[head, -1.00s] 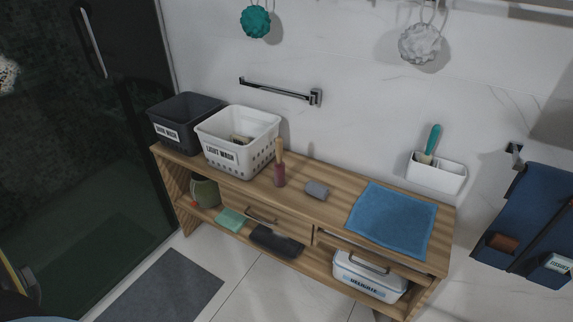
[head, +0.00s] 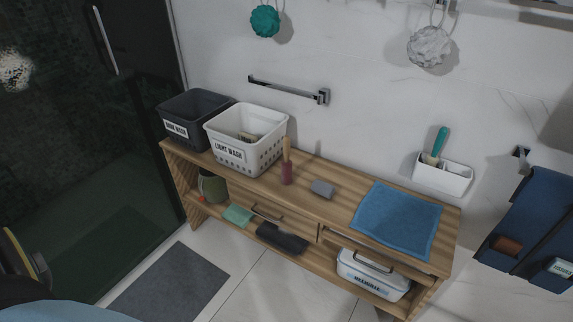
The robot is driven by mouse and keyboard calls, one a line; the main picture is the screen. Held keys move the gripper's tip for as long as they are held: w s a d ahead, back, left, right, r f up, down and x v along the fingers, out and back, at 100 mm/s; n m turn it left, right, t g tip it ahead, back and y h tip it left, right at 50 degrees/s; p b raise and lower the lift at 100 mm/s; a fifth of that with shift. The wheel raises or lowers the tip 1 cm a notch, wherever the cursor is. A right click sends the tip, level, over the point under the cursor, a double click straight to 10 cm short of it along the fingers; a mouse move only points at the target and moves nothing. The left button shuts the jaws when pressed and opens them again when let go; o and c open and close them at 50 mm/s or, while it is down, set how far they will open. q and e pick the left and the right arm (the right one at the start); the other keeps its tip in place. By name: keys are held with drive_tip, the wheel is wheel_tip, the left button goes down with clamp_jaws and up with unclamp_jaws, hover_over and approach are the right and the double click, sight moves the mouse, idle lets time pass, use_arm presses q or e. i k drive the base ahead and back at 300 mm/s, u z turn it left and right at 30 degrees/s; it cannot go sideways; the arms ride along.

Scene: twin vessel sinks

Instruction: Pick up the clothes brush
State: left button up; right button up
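I cannot tell for sure which thing is the clothes brush. One candidate stands upright on the wooden bench, a tool with a wooden handle and a dark red lower part (head: 287,172), right of the white basket. Another is a teal-handled brush (head: 440,142) upright in the white wall holder (head: 443,178) at the right. A pale brown item (head: 246,136) lies partly hidden inside the white "LIGHT WASH" basket (head: 247,158). Neither gripper is in view.
The wooden bench (head: 330,210) also bears a dark "DARK WASH" basket (head: 188,132), a small grey item (head: 323,189) and a blue towel (head: 398,218). Its lower shelf holds a white box (head: 372,285) and other things. A grey mat (head: 170,283) lies on the floor. A blue hanging organiser (head: 530,220) is at right.

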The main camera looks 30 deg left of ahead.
sight(285, 164)
drive_tip(key=k, duration=0.55)
drive_tip(key=u, duration=1.05)
drive_tip(key=i, duration=1.1)
drive_tip(key=u, duration=0.65)
drive_tip(key=i, duration=0.4)
drive_tip(key=z, duration=0.05)
